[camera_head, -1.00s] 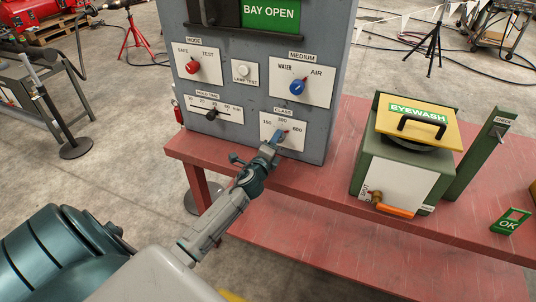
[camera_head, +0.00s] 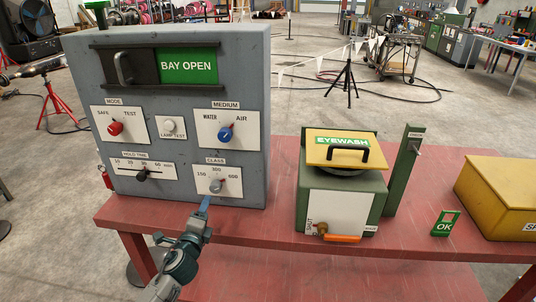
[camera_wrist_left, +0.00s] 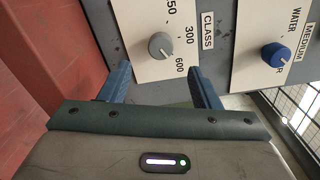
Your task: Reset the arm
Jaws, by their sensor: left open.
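My left gripper (camera_head: 204,206) is in front of the grey panel box (camera_head: 85,85), just below the CLASS plate. It is open and empty; its two blue fingers show apart in the left wrist view (camera_wrist_left: 160,76). The grey CLASS knob (camera_head: 216,186) is free of the fingers, and it also shows beyond the fingertips in the left wrist view (camera_wrist_left: 160,45). My right gripper is in neither view.
The box has a red MODE knob (camera_head: 115,128), a blue MEDIUM knob (camera_head: 226,134) and a HOLD TIME slider (camera_head: 142,175). A green eyewash box (camera_head: 380,190) and a yellow box (camera_head: 490,185) stand right on the red table (camera_head: 270,222). Bare table lies between the panel and eyewash boxes.

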